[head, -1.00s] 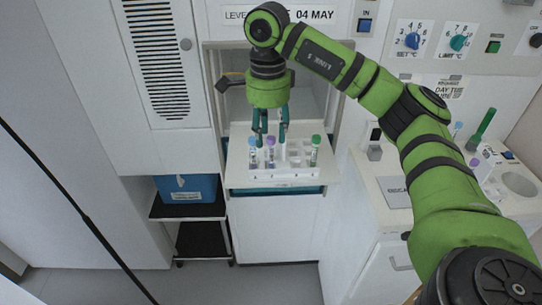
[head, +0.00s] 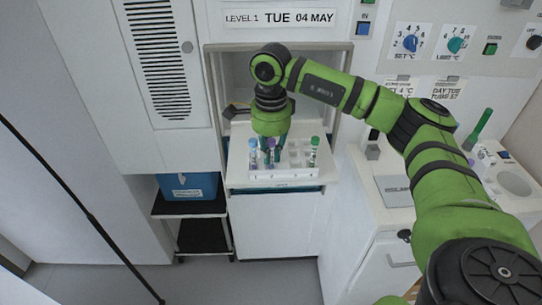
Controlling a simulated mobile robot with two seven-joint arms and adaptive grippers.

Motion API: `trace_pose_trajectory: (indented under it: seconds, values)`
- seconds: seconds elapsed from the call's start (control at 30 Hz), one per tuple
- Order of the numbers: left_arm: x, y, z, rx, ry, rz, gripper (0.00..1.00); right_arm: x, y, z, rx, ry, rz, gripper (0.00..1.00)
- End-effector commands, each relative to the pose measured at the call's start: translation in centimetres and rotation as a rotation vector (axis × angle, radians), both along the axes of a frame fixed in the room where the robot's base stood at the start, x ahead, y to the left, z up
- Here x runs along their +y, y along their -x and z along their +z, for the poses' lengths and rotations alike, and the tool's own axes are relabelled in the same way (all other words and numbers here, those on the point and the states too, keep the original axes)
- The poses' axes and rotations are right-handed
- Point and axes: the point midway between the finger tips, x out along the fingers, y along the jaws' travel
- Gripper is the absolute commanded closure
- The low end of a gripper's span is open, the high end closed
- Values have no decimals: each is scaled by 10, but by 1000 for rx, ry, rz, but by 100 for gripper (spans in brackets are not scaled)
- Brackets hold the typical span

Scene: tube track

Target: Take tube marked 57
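A white rack (head: 285,172) stands on a white shelf in the open bay and holds several tubes. A blue-capped tube (head: 252,146) is at its left, a purple-capped tube (head: 271,143) is just right of that, and a green-capped tube (head: 314,143) is at its right. My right gripper (head: 271,153) points down over the rack, its teal fingers low about the purple-capped tube. The fingers partly hide this tube, and I cannot tell whether they press on it. Tube numbers are too small to read. My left gripper is out of view.
The bay's side walls and shelf (head: 305,185) surround the rack. A sign reads TUE 04 MAY (head: 280,18), and a note reads DAY TUE TUBE 57 (head: 448,89). More tubes (head: 482,128) stand on the right counter. A blue box (head: 188,187) sits on a trolley below left.

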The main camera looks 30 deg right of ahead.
Motion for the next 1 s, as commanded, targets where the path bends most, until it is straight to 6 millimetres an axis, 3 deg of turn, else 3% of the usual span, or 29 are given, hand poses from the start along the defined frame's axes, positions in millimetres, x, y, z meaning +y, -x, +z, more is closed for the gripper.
trace_pose_trajectory:
  seconds: [0.33,0.53,0.87,1.0]
  values:
    - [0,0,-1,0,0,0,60,0,0,2,-1,0,0,100]
    - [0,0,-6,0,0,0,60,0,-1,17,-4,0,-1,100]
    - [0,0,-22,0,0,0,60,1,-1,77,-7,-1,1,100]
    - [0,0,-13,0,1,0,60,0,-1,106,-5,1,-1,100]
